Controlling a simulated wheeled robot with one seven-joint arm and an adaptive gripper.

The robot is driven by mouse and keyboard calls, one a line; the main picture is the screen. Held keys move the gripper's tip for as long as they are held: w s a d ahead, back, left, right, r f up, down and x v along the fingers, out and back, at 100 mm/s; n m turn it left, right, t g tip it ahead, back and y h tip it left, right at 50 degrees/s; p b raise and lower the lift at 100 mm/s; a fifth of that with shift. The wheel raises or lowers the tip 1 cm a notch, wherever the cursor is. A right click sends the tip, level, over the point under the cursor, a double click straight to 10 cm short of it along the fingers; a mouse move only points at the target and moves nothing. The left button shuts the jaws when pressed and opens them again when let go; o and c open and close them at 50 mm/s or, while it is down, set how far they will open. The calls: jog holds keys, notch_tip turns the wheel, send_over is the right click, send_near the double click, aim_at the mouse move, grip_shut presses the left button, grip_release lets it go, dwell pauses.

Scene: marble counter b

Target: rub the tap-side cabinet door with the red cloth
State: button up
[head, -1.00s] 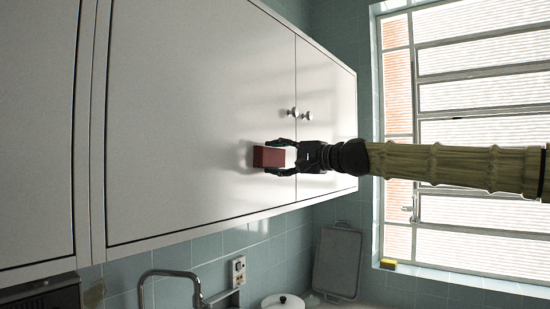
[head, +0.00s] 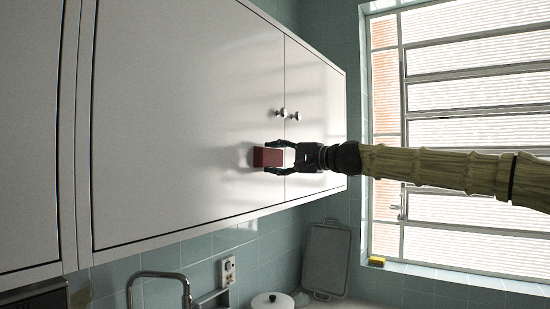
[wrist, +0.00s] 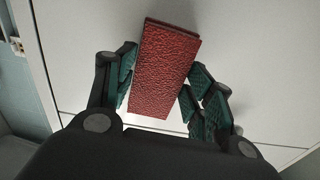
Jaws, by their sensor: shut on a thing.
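The red cloth (head: 268,157) is a small folded block, and my gripper (head: 279,157) is shut on it. In the wrist view the red cloth (wrist: 163,68) shows a rough surface and sits tilted between the two fingers (wrist: 158,90). The cabinet door above the tap (head: 180,120) is a wide pale panel with a round knob near its right edge. The cloth is in front of this door near its lower right part, close to the seam. I cannot tell whether it touches the surface. The tap (head: 160,276) is below, at the bottom left.
A narrower door (head: 315,120) with its own knob (head: 296,116) adjoins on the right. Below are a white lidded pot (head: 272,301), a grey tray (head: 326,258) against the tiles and a yellow sponge (head: 376,261) on the sill. A barred window (head: 470,90) fills the right.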

jog(key=shift+s+f, duration=0.1)
jog(key=shift+s+a+f+b, duration=0.1)
jog(key=shift+s+a+b, duration=0.25)
jog(key=shift+b, duration=0.1)
jog(key=shift+s+a+b, duration=0.55)
jog(key=shift+s+a, duration=0.4)
jog(key=shift+s, duration=0.35)
jog(key=shift+s+a+b, duration=0.5)
jog(key=shift+s+a, duration=0.4)
jog(key=shift+s, duration=0.35)
jog(key=shift+s+a+b, duration=0.55)
jog(key=shift+s+a, duration=0.4)
jog(key=shift+s, duration=0.35)
jog(key=shift+s+d, duration=0.1)
jog(key=shift+d, duration=0.05)
jog(key=shift+b+v, duration=0.3)
jog(key=shift+v, duration=2.5)
jog(key=shift+v, duration=1.5)
